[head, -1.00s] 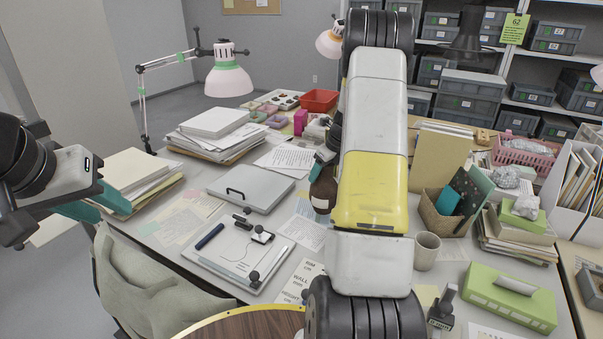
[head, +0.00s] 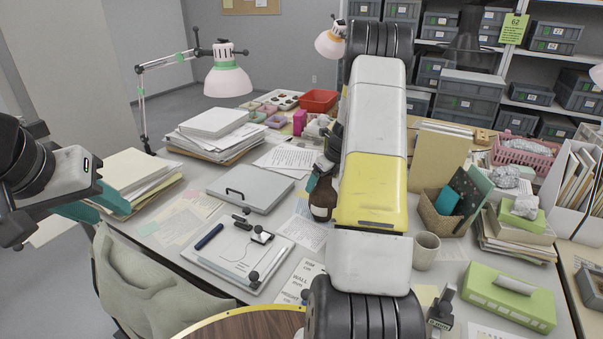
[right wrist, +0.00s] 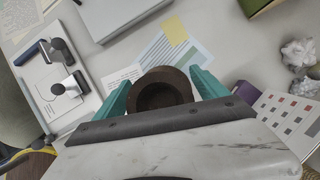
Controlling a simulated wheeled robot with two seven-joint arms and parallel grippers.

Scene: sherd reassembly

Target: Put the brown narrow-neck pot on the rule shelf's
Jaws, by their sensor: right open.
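A brown pot (right wrist: 160,92) shows in the right wrist view as a round rim with a dark opening. It stands between the teal fingers of my open right gripper (right wrist: 163,88), with a narrow gap visible on each side. In the head view a glossy brown body with a pale label (head: 321,198) shows beside my right forearm. It looks like the same thing, partly hidden by the arm. My left gripper (head: 92,205) is at the left edge beside a paper stack, and its finger gap is unclear. Which shelf is the rule shelf, I cannot tell.
A grey desk carries a grey case (head: 250,188), a clipboard (head: 238,252), paper stacks (head: 215,135), a mug (head: 426,250), a basket (head: 445,215) and a green box (head: 508,297). A shelving unit (head: 497,112) with grey bins stands behind. A lamp (head: 228,80) overhangs the back left.

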